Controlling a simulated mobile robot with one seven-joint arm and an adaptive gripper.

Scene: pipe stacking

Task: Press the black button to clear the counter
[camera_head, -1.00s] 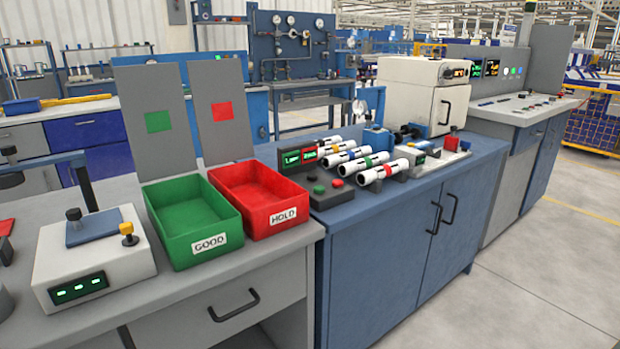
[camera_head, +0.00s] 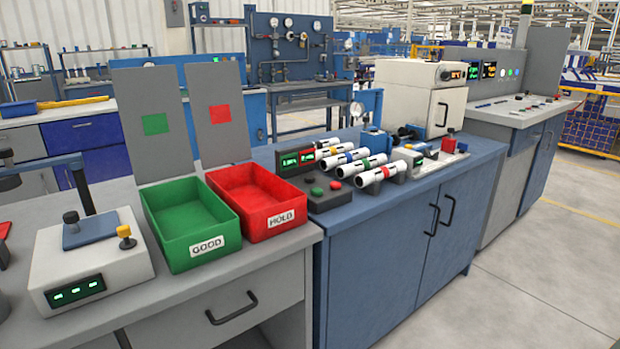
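The white counter-like box (camera_head: 91,262) stands at the left on the grey bench, with a dark display (camera_head: 75,291) of green digits on its front. Nothing touches the black button. I cannot tell from this view whether it is pressed. My gripper cannot be made out in this view.
Right of the box stand an empty green GOOD bin (camera_head: 190,222) and an empty red HOLD bin (camera_head: 257,203). Several white pipes (camera_head: 378,175) lie on the blue bench by a dark panel (camera_head: 329,195) with red and green buttons.

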